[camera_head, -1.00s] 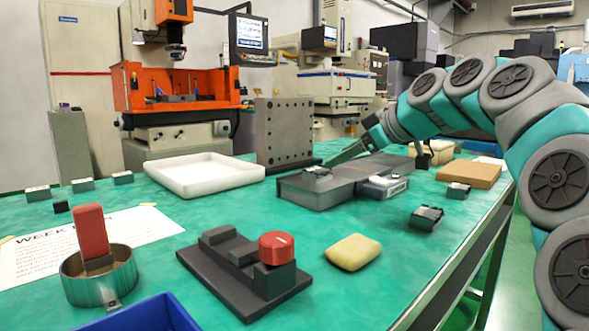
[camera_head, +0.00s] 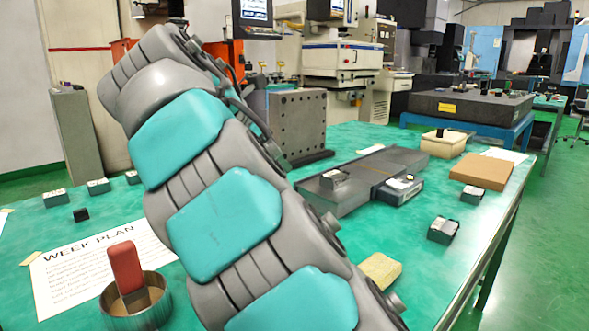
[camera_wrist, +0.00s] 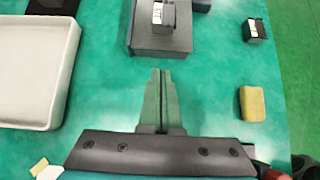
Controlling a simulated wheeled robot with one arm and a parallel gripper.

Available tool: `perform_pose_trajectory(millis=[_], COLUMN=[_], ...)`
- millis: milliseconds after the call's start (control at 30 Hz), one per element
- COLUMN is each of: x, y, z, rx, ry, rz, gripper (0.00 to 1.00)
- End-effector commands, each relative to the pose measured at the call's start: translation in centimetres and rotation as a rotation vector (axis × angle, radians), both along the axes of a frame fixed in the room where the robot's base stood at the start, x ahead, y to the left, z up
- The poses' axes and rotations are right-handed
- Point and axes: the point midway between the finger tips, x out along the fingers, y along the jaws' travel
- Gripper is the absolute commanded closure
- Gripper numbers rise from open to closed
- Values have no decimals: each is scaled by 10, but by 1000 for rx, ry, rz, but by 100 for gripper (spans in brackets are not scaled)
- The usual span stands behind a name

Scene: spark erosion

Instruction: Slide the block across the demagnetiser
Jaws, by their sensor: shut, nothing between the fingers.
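The block (camera_head: 334,180) is small and dark with a pale labelled top. It sits on the near left end of the long, flat grey demagnetiser (camera_head: 350,195). In the wrist view the block (camera_wrist: 164,14) stands on the demagnetiser's near end (camera_wrist: 143,42) at the top of the picture. My gripper (camera_wrist: 161,73) is shut and empty. Its fingertips point toward the demagnetiser and appear short of its near edge; their height over the table is unclear. In the head view my arm hides the gripper.
A white tray (camera_wrist: 30,116) lies left of my gripper and a yellow sponge (camera_wrist: 252,103) lies right. Similar blocks (camera_head: 444,230) stand right of the demagnetiser, near a brown slab (camera_head: 481,171). A drilled upright plate (camera_head: 297,122) stands behind. A metal ring (camera_head: 140,312) holds a red-topped piece.

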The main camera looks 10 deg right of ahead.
Motion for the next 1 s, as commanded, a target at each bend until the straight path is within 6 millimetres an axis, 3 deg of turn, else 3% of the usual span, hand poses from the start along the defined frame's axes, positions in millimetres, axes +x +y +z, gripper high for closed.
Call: perform_pose_trajectory(millis=[167,733,1000], x=[6,39,59], y=[-8,-57,-83], z=[-9,-68,-69], rx=[0,4,5], ry=[-2,-1,-2], rz=[0,-3,0], gripper=[100,100,100])
